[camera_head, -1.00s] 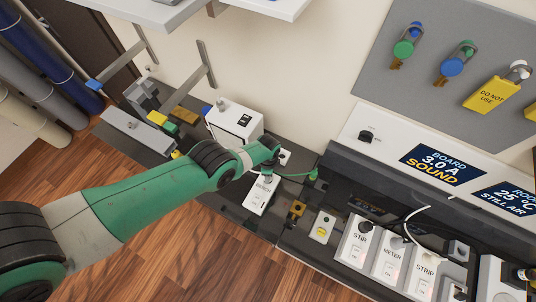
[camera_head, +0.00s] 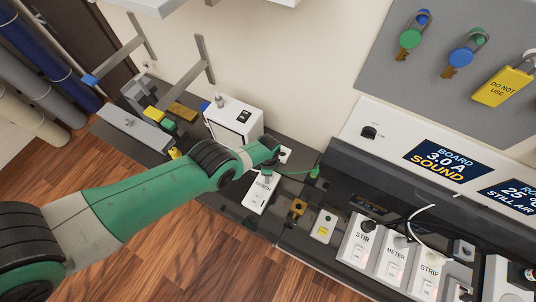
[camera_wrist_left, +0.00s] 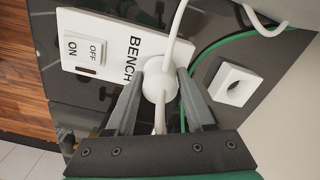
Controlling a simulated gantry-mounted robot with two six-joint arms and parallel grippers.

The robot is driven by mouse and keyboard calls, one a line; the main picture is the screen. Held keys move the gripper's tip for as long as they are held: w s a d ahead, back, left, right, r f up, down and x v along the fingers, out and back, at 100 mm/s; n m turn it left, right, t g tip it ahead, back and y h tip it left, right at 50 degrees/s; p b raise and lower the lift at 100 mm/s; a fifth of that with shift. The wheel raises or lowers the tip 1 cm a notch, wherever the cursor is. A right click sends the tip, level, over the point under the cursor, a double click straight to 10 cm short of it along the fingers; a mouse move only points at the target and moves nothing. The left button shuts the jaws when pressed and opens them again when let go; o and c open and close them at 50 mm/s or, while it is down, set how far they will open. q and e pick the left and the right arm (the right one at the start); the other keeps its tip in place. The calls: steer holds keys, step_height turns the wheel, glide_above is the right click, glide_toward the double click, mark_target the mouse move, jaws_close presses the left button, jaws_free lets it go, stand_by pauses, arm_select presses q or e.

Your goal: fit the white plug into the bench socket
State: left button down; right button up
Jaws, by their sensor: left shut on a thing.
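My left gripper (camera_wrist_left: 163,72) is shut on the white plug (camera_wrist_left: 159,88) in the left wrist view, with a finger on either side of it. A white cord runs from the plug between the fingers, and a white cable also shows beyond it. The white bench socket block (camera_wrist_left: 100,50), marked BENCH with an ON/OFF switch, lies just left of the plug, which overlaps its right end. Its socket face is hidden, and I cannot tell whether the plug touches it. In the head view the bench block (camera_head: 258,194) is below my left wrist. My right gripper is not in view.
A white square fitting with a dark opening (camera_wrist_left: 235,83) is right of the plug, near a green cable (camera_wrist_left: 215,42). The head view shows a white box (camera_head: 233,121) behind the wrist and a STIR, METER and STRIP socket row (camera_head: 394,255) at right.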

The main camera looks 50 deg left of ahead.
arm_select(q)
steer(key=shift+f+b, duration=0.4)
steer(key=shift+f, duration=0.15)
steer(key=shift+c, duration=0.9)
jaws_free()
